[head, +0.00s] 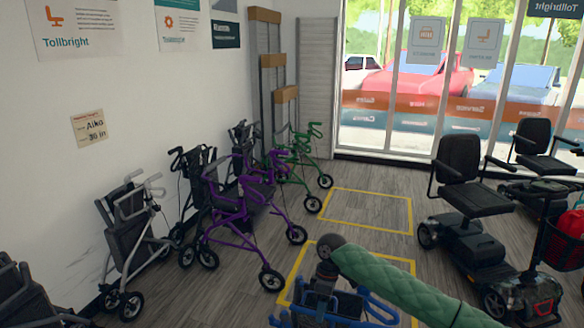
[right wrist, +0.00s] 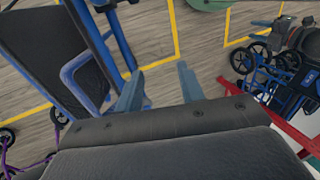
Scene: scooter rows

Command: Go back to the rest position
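My right arm, in a green quilted sleeve, reaches in from the lower right of the head view. My right gripper (head: 326,276) hangs down from its end, just above a blue rollator (head: 345,313) at the bottom edge. In the right wrist view the two grey-blue fingers of the right gripper (right wrist: 160,92) are apart with floor showing between them. The blue rollator's frame and dark backrest (right wrist: 62,55) are left of the fingers. One finger is close to a blue handle loop; I cannot tell if they touch. My left gripper is not in view.
Purple (head: 240,205) and green (head: 300,160) rollators, and a grey one (head: 130,235), line the left wall. Mobility scooters (head: 465,200) stand at the right. A yellow-outlined floor bay (head: 365,212) ahead is empty. Windows (head: 425,80) close the back.

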